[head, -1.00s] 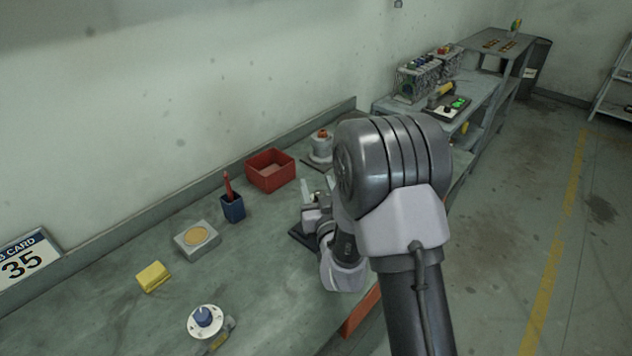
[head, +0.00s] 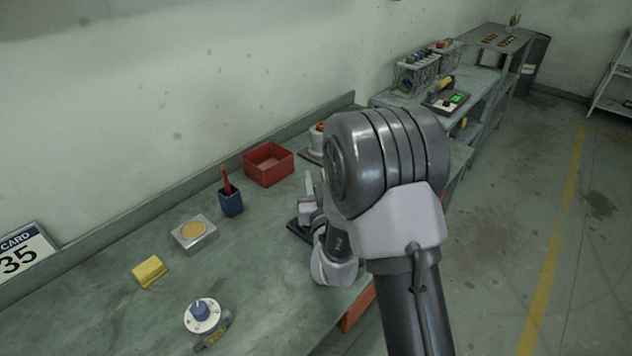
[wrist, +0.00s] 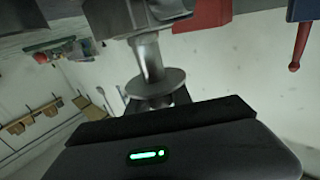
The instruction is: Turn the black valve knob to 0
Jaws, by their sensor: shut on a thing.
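In the wrist view a grey metal valve stem (wrist: 150,58) with a round flange (wrist: 157,84) runs from a grey body to the front of my gripper (wrist: 158,108). My gripper is shut at the end of this stem, on what I take to be the black valve knob. The knob is mostly hidden by the gripper's dark body, and its marking cannot be read. In the head view my arm covers most of the valve. Only a dark base (head: 297,231) and grey parts show at the arm's left side.
A red open box (head: 268,166), a blue cup with a red stick (head: 231,203), a grey block with a tan disc (head: 194,234), a yellow block (head: 150,271) and a white dial with a blue knob (head: 201,315) stand on the bench. The bench front is mostly clear.

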